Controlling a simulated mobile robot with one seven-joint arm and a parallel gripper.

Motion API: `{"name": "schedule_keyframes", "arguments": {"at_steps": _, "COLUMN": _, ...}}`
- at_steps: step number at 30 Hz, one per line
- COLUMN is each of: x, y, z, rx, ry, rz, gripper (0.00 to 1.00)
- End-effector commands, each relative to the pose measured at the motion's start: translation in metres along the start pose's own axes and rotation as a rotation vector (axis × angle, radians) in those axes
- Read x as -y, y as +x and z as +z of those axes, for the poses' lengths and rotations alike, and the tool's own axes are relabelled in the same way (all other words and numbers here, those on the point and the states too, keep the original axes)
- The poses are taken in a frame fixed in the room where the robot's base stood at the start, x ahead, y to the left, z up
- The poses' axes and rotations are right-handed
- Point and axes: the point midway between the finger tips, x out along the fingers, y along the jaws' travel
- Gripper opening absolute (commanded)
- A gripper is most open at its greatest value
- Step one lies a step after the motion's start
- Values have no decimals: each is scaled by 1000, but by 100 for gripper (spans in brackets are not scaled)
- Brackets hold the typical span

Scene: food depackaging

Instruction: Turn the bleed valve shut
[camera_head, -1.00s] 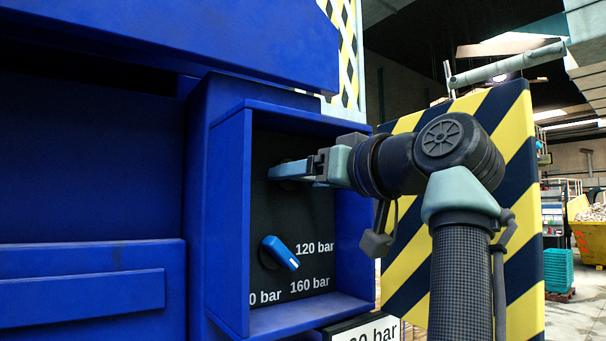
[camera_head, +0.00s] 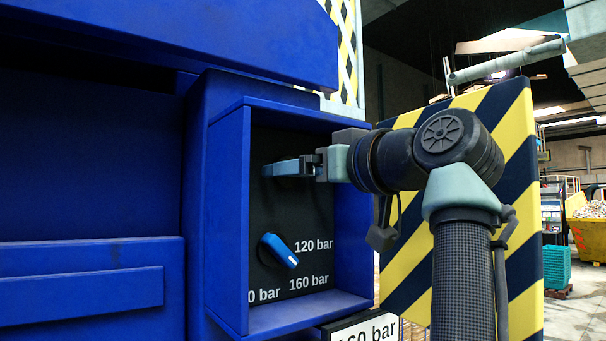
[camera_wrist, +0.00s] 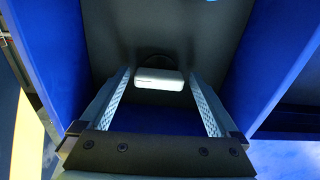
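The bleed valve appears to be the pale, bar-shaped handle (camera_wrist: 158,80) on the dark panel in the wrist view. It lies crosswise between my fingertips. My gripper (camera_wrist: 160,72) is open, one finger beyond each end of the handle, with a narrow gap at both sides. In the head view my gripper (camera_head: 270,169) reaches into the blue box from the right, near the upper part of the panel. The handle is hidden behind the fingers there.
A blue selector knob (camera_head: 279,251) sits lower on the panel, beside pressure labels. The blue box (camera_head: 229,220) walls the panel in on its sides and bottom. A yellow and black striped panel (camera_head: 520,150) stands to the right, behind my arm.

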Motion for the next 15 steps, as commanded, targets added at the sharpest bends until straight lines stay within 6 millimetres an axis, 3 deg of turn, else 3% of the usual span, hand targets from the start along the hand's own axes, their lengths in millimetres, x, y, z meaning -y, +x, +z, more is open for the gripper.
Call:
{"name": "schedule_keyframes", "arguments": {"at_steps": 9, "x": -1, "y": -2, "z": 4, "rx": 6, "ry": 4, "rz": 0, "gripper": 100}}
{"name": "schedule_keyframes", "arguments": {"at_steps": 15, "x": -1, "y": -30, "z": 8, "rx": 3, "ry": 1, "rz": 2, "gripper": 100}}
